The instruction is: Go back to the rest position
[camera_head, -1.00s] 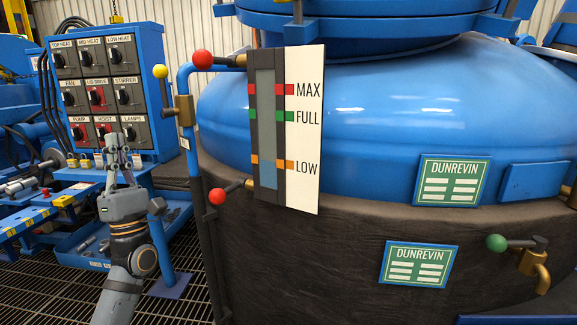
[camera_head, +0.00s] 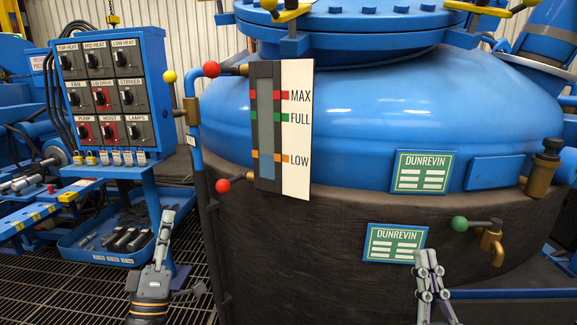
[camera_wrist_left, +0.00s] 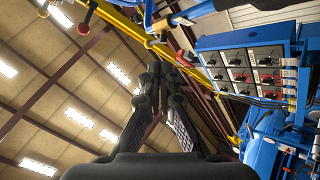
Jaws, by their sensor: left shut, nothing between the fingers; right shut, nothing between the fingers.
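My left gripper (camera_head: 167,216) is shut and empty in the lower left of the head view, pointing up, in front of the blue tray. It also shows in the left wrist view (camera_wrist_left: 162,70), pointing up toward the ceiling. My right gripper (camera_head: 427,255) is shut and empty at the lower right of the head view, in front of the dark furnace wall, just below the lower green DUNREVIN plate (camera_head: 396,243). Neither gripper appears to hold anything.
The blue furnace (camera_head: 370,125) fills the middle and right. A level gauge (camera_head: 280,130) and red-knobbed levers stand on its left. A switch panel (camera_head: 105,95) stands at the left, above a tray of tools (camera_head: 90,240). A green-knobbed tap (camera_head: 490,240) juts out at right.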

